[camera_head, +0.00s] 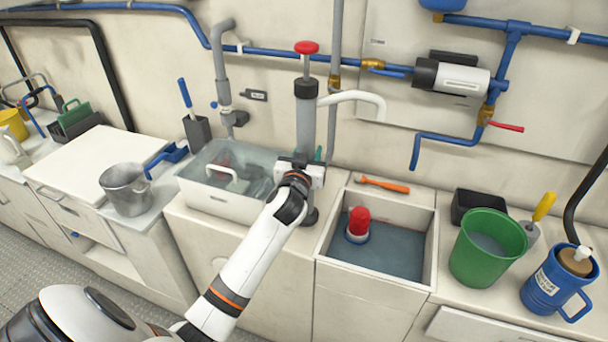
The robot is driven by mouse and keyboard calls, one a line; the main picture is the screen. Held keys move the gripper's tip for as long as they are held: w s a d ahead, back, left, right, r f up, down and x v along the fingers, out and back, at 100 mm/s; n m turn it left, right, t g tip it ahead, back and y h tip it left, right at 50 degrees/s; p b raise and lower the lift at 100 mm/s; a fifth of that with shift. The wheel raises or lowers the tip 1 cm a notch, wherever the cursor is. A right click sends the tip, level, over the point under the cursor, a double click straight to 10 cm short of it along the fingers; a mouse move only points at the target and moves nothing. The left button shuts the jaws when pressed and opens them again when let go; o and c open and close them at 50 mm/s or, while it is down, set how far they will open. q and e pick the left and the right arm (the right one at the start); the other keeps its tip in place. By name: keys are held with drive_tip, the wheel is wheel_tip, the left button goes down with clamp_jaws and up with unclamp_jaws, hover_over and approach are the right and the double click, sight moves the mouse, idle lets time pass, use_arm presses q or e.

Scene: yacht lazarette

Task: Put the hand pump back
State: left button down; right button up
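The hand pump (306,122) is a grey upright cylinder with a red knob on a rod at its top and a white curved spout pointing right. Its dark foot shows low down, by the strip between the clear-sided white bin and the sunken basin. My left gripper (309,164) is at the lower part of the pump's tube, in front of it. The gripper body and wrist hide the fingers and that part of the tube, so I cannot tell if they are closed on it. My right gripper is not in view.
The white bin (212,203) stands left of the pump. The basin (427,262) at right holds a red-topped object (358,222). An orange-handled tool (383,185) lies behind it. A green bucket (487,250) and blue jug (552,287) stand farther right. A metal pot (126,190) is left.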

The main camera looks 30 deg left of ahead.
use_arm(q)
wheel_tip(320, 180, down, 4)
drive_tip(key=shift+f, duration=0.15)
idle(0.3)
drive_tip(key=shift+f+b, duration=0.1)
drive_tip(key=shift+b, duration=0.25)
drive_tip(key=c, duration=0.9)
unclamp_jaws()
drive_tip(key=shift+f, duration=0.1)
